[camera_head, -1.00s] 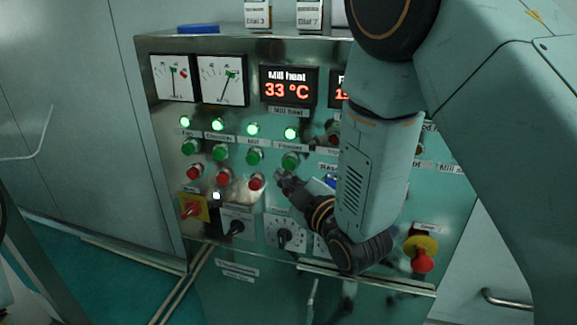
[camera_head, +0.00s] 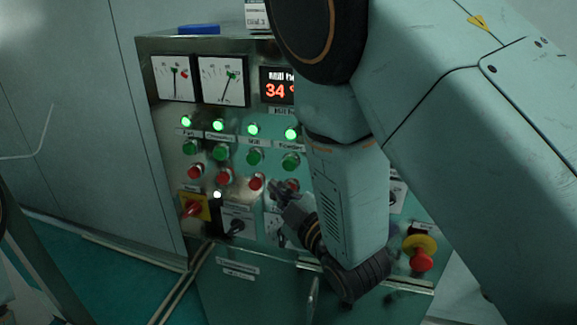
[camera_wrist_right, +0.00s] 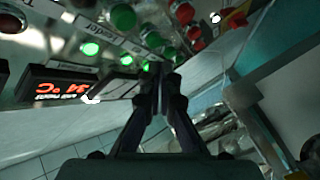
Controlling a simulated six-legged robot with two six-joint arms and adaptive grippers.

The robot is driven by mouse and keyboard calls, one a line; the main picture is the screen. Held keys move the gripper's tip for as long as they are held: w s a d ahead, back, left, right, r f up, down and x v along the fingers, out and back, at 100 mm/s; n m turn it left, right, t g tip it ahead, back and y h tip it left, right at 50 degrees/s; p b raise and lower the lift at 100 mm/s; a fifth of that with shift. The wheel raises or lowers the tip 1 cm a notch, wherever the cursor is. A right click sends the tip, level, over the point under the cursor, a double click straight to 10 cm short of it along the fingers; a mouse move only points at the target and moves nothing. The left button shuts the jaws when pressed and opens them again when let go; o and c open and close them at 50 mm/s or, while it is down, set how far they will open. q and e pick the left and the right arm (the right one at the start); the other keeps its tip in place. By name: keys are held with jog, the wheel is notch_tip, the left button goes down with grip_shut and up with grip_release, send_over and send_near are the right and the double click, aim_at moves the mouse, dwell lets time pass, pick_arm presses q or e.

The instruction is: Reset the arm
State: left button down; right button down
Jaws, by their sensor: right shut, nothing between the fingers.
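My right gripper (camera_head: 281,192) is in front of the control panel (camera_head: 222,95), just right of the row of red buttons. In the right wrist view its two fingers (camera_wrist_right: 160,78) come together at the tips with nothing between them, pointing towards the panel. Whether the tips touch the panel cannot be told. My right arm covers the right half of the panel. My left gripper is not in view.
The panel has two gauges (camera_head: 222,81), a red-digit display (camera_head: 276,89), lit green lamps (camera_head: 253,129), green buttons (camera_head: 254,156), red buttons (camera_head: 257,181), a yellow-red rotary switch (camera_head: 193,208) and an emergency stop (camera_head: 421,258). Teal floor shows at lower left.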

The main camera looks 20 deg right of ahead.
dwell(0.4)
jog(key=s+d+f+m+g+h, duration=0.1)
jog(key=s+d+f+m+g, duration=0.2)
jog(key=f, duration=0.4)
jog(key=s+d+f+m+g+h+b, duration=0.1)
jog(key=s+f+m+g, duration=0.2)
jog(key=s+f, duration=0.3)
jog(key=s+d+f+m+g+h, duration=0.1)
jog(key=s+d+f+m+g, duration=0.2)
jog(key=f, duration=0.5)
jog(key=s+d+f+m+g+b, duration=0.1)
jog(key=s+f+g, duration=0.2)
jog(key=s+f, duration=0.3)
jog(key=s+f+m+g+b, duration=0.1)
jog(key=s+f+g, duration=0.3)
jog(key=s, duration=1.2)
notch_tip(320, 180, down, 3)
jog(key=shift+d+r+m+g+h, duration=0.15)
jog(key=shift+d+m+g+h, duration=0.2)
jog(key=shift+m, duration=0.45)
